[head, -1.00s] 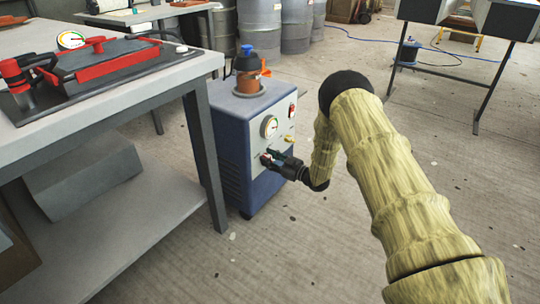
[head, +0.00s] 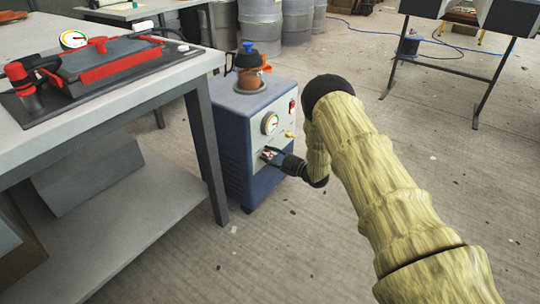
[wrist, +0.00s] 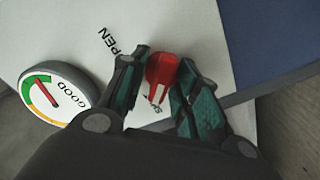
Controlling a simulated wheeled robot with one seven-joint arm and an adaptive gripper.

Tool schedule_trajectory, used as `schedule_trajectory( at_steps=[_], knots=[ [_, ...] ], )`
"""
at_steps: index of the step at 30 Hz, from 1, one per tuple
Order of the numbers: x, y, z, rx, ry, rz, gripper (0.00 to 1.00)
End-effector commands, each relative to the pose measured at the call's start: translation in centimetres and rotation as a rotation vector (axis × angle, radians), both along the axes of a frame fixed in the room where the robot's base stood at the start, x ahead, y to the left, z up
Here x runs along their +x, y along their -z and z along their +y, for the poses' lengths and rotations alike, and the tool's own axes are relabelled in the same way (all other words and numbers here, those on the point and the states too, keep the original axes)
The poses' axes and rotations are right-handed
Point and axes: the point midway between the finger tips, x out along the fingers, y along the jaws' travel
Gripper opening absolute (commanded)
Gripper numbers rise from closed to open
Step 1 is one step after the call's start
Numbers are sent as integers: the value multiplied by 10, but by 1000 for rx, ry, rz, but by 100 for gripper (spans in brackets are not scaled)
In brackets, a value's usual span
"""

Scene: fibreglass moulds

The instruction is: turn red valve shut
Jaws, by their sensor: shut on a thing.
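The red valve (wrist: 162,72) is on the pale front panel (wrist: 60,32) of a blue machine (head: 232,150). In the wrist view the valve sits between the teal-padded fingers of my gripper (wrist: 160,88), which is shut on it. Part of an "OPEN" label and part of another label show beside the valve. In the head view my gripper (head: 272,156) reaches the panel from the right, below the dial gauge (head: 270,123). The valve is mostly hidden there by the fingers. The gauge also shows in the wrist view (wrist: 54,93), its needle near the "GOOD" marking.
A red switch (head: 292,106) and a brass fitting (head: 290,134) are on the panel near my gripper. A workbench (head: 120,112) with a black-and-red mould stands close on the left.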

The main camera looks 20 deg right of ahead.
Motion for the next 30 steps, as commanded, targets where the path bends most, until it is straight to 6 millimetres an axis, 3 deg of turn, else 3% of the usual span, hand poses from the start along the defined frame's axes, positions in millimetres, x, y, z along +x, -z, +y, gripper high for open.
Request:
schedule_trajectory(
  at_steps=[9, 10, 12, 13, 23, 30],
  knots=[
    [-1, 1, 0, 0, 0, 2, 7],
    [-1, 1, 0, 0, 0, 2, 37],
    [-1, 1, 0, 0, 0, 2, 49],
    [-1, 1, 0, 0, 0, 2, 51],
    [-1, 0, -1, 1, 0, 1, 51],
    [-20, 0, -17, 2, 2, 2, 51]
  ],
)
